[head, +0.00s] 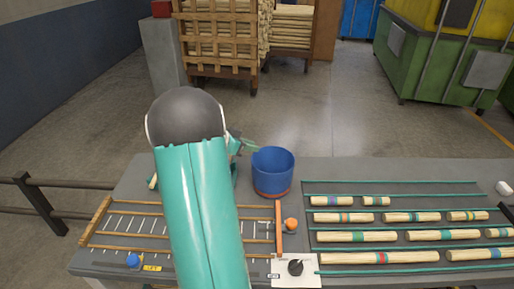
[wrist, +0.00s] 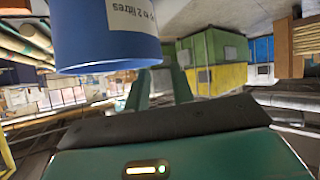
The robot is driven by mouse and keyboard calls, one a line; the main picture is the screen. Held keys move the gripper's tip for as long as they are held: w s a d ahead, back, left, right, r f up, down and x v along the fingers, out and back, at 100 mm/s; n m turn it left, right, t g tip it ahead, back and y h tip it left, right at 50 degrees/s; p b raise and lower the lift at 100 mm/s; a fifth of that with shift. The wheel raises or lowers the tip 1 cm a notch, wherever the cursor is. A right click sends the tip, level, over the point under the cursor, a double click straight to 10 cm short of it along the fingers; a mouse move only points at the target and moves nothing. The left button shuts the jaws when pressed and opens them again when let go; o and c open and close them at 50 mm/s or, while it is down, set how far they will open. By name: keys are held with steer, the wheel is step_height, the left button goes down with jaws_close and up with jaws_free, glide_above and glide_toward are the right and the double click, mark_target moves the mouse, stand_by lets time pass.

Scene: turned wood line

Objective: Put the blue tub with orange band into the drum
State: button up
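The blue tub with orange band (head: 273,170) stands upright on the grey bench, its orange band low around the base. In the wrist view the tub (wrist: 105,35) fills the upper left, with a white label upside down; its band is out of frame. My gripper (head: 245,143) is just left of the tub's rim in the head view, partly hidden behind my arm. In the wrist view its two fingers (wrist: 161,88) stand apart with nothing between them. The tub is not between the fingers. I cannot make out a drum for certain.
Several striped turned wood pieces (head: 382,257) lie between green rails right of the tub. A slatted frame (head: 130,225), an orange ball (head: 291,225) and a black knob (head: 295,267) are also on the bench. Wood racks (head: 220,35) and a green bin (head: 435,65) stand behind.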

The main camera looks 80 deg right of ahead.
steer(key=v, duration=0.8)
steer(key=shift+a+r, duration=0.1)
